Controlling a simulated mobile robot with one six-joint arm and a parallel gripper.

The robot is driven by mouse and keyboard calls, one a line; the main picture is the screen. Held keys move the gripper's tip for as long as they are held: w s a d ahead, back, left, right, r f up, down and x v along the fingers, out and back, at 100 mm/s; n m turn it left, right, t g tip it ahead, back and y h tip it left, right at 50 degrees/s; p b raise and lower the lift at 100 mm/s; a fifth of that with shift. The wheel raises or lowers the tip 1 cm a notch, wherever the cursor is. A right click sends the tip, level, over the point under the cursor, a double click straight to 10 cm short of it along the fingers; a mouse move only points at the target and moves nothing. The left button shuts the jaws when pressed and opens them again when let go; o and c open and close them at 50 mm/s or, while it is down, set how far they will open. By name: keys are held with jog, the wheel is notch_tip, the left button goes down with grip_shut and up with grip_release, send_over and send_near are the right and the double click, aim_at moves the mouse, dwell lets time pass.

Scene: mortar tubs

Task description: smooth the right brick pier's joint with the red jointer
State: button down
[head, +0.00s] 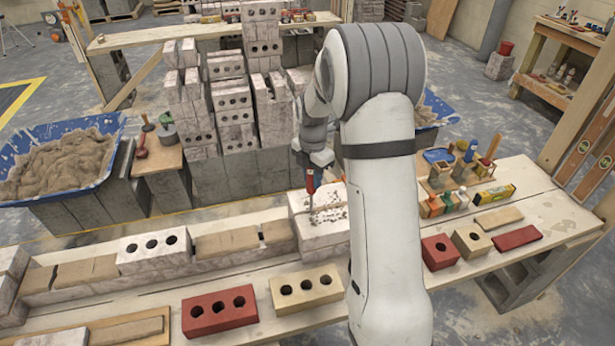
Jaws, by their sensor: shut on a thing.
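My gripper (313,166) is in the middle of the head view, pointing down and shut on the red jointer (310,183). The jointer's dark, thin lower end points down at the pale brick pier (322,235). The pier's top shows rough, dark specks of mortar. The tip is over or at the pier's top; I cannot tell whether it touches. My arm hides the pier's right side, and its joint is not clear at this size.
A low course of bricks with a white three-hole brick (154,250) runs left. A red brick (219,311) and a cream brick (306,290) lie in front. A blue mortar tub (62,160) stands left. Small bottles and a yellow level (494,194) are right.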

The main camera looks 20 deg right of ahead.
jog(key=shift+d, duration=6.5)
jog(key=a+r+p, duration=0.3)
jog(key=r+p, duration=0.1)
jog(key=r, duration=0.2)
jog(key=shift+a, duration=0.1)
